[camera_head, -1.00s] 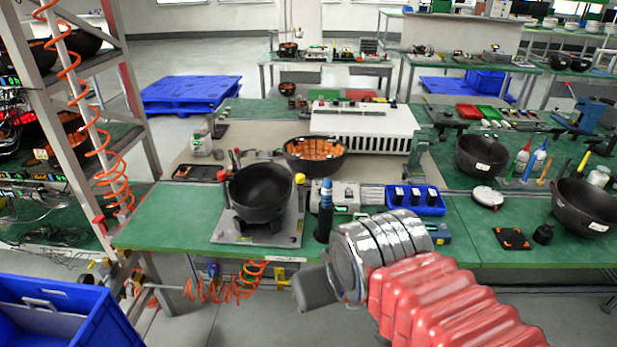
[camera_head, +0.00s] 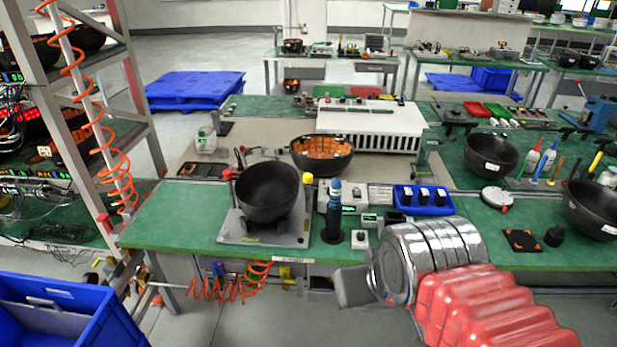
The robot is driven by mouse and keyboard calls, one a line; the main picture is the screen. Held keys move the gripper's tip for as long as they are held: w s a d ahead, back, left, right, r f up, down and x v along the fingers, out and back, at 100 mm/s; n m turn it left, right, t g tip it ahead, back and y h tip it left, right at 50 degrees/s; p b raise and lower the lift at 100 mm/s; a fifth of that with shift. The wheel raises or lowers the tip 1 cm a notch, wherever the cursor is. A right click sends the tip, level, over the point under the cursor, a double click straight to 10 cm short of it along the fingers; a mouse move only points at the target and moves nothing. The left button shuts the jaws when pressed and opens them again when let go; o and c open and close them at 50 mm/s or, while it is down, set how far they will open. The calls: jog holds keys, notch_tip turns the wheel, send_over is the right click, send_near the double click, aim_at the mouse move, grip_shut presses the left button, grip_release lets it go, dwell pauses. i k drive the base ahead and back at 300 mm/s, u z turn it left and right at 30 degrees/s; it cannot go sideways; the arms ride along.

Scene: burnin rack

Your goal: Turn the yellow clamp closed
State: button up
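The yellow clamp shows as a small yellow knob (camera_head: 308,179) at the right rim of a black bowl (camera_head: 267,193). The bowl sits on a grey fixture plate (camera_head: 262,238) on the green bench. A similar red knob (camera_head: 227,174) is at the bowl's left rim. The yellow clamp is too small to tell how far it is turned. My gripper (camera_head: 354,287) is a grey end at the lower middle, in front of the bench edge, to the right of and below the clamp in the picture, apart from it. Its fingers cannot be made out.
A dark upright tool with a blue top (camera_head: 334,208) stands just right of the plate. Right of it are small meters and a blue tray (camera_head: 424,200). A bowl with orange pieces (camera_head: 321,154) stands behind. A rack (camera_head: 128,110) is on the left. Green bench left of the plate is clear.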

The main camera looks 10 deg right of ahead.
aim_at(307, 176)
jog(key=i, duration=1)
jog(key=k, duration=1.3)
jog(key=u, duration=0.55)
jog(key=i, duration=1.45)
jog(key=u, duration=0.1)
